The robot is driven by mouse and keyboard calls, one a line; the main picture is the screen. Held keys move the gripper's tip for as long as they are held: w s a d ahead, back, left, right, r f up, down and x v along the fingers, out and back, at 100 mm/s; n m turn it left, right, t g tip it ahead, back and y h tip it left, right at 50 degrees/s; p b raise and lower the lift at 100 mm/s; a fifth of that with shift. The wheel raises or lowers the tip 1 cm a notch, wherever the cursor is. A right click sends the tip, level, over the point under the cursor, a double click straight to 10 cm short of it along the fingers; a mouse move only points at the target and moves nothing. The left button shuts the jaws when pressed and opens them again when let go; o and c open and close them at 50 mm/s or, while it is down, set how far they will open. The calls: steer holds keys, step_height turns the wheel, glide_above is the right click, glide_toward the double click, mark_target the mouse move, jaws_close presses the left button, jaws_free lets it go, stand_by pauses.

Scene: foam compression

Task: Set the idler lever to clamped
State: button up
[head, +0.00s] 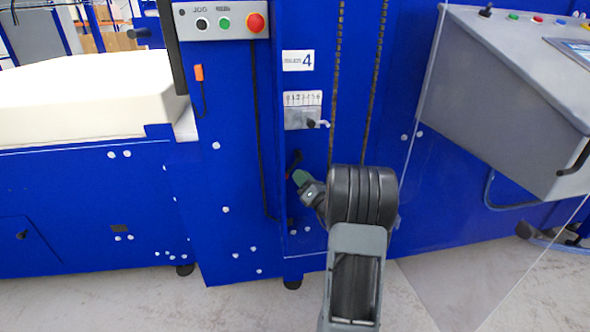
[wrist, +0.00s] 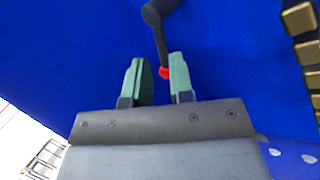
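The idler lever (head: 294,159) is a small black lever on the blue machine front, below the scale plate. In the wrist view the lever (wrist: 157,22) is a bent black arm ending in a red tip. My gripper (head: 301,177) is at the lever's lower end in the head view. In the wrist view my gripper (wrist: 156,66) is open, with two green fingers apart. The red tip shows in the gap, close to the right finger. I cannot tell whether it touches that finger.
A scale plate (head: 303,98) with a small handle sits above the lever, under a label with a 4. A button box (head: 222,22) is at upper left. A grey console (head: 510,95) and a clear panel stand right. White foam (head: 80,95) lies left.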

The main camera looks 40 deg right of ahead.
mark_target(293, 167)
steer(key=shift+b+x, duration=0.4)
steer(key=shift+x, duration=2.15)
steer(key=shift+d, duration=0.1)
steer(key=shift+c, duration=0.4)
jaws_close()
